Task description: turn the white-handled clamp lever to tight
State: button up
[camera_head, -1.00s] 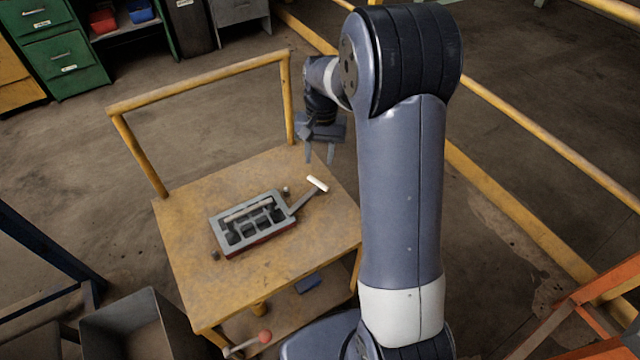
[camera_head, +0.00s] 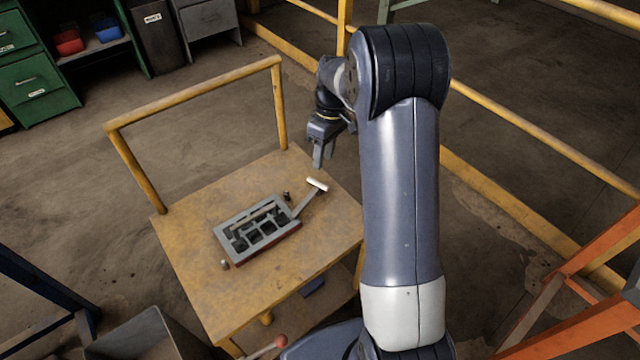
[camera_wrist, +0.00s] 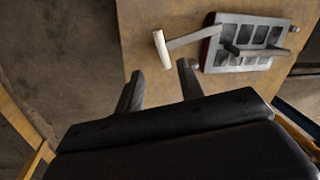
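The clamp lever has a white handle (camera_head: 317,185) on a grey arm that slopes up and right from a grey hollow-brick mould (camera_head: 258,228) on the yellow cart top. In the wrist view the white handle (camera_wrist: 162,49) stands just beyond the fingertips, with the lever arm running right to the mould (camera_wrist: 247,45). My gripper (camera_head: 318,163) is above the cart's far right corner, higher than the handle and apart from it. In the wrist view its two fingers (camera_wrist: 160,80) are spread with nothing between them.
The yellow cart top (camera_head: 190,250) is mostly bare around the mould, apart from small dark knobs beside it. A yellow push rail (camera_head: 195,92) rises at the cart's far left side. A grey bin (camera_head: 150,335) stands at the lower left. Yellow floor rails run behind my arm.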

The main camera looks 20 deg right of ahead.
aim_at(320, 183)
jog(key=f, duration=0.3)
jog(key=s+a+f+b, duration=0.1)
jog(key=f, duration=0.5)
jog(key=shift+s+a+f, duration=0.15)
jog(key=shift+a+f, duration=0.05)
jog(key=shift+f, duration=0.1)
grip_shut()
